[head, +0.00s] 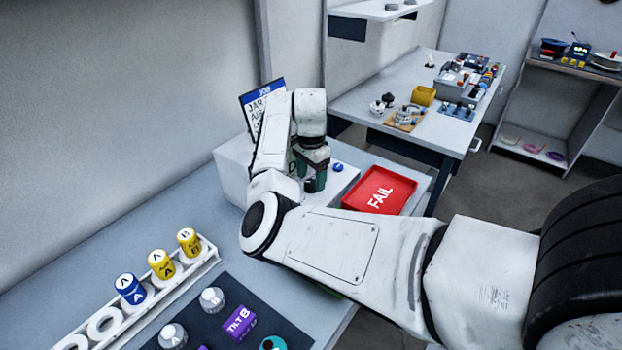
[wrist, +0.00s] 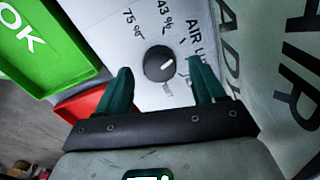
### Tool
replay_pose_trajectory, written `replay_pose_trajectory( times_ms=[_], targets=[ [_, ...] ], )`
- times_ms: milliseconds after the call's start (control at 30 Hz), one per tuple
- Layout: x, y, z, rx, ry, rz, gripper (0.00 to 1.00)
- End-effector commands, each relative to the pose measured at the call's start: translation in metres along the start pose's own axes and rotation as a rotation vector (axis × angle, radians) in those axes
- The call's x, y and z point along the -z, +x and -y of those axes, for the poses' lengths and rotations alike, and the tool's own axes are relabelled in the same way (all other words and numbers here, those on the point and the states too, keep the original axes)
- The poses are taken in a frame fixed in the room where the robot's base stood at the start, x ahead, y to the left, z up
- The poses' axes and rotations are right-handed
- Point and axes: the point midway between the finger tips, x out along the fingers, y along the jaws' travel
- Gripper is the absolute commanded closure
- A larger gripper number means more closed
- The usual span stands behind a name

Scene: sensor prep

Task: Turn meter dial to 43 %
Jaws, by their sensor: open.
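The meter dial (wrist: 159,64) is a round black knob with a short white pointer mark, on a white panel in the wrist view. The mark points to the upper right. The label "43 %" (wrist: 165,16) is above the dial, and "75 %" (wrist: 132,24) is at its upper left. My gripper (wrist: 160,70) is open, its dark green fingers on the left and right of the dial; I cannot tell whether they touch it. In the head view my gripper (head: 314,178) is over the white meter box (head: 232,168), where the dial is hidden.
A red FAIL tray (head: 362,205) lies right of the box. A green OK tray (wrist: 45,50) shows in the wrist view. A partly hidden job sign (head: 262,98) stands behind. A rack (head: 205,262) with blue and yellow canisters and a dark mat (head: 270,315) are in front.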

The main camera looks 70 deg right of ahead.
Motion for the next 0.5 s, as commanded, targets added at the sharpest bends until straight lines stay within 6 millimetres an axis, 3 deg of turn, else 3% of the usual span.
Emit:
replay_pose_trajectory(
  times_ms=[200,500],
  targets=[
    [0.000,0.016,0.000,-0.001,-0.001,0.000,0.31],
    [0.000,0.017,0.000,0.000,0.000,0.000,0.32]
  ],
)
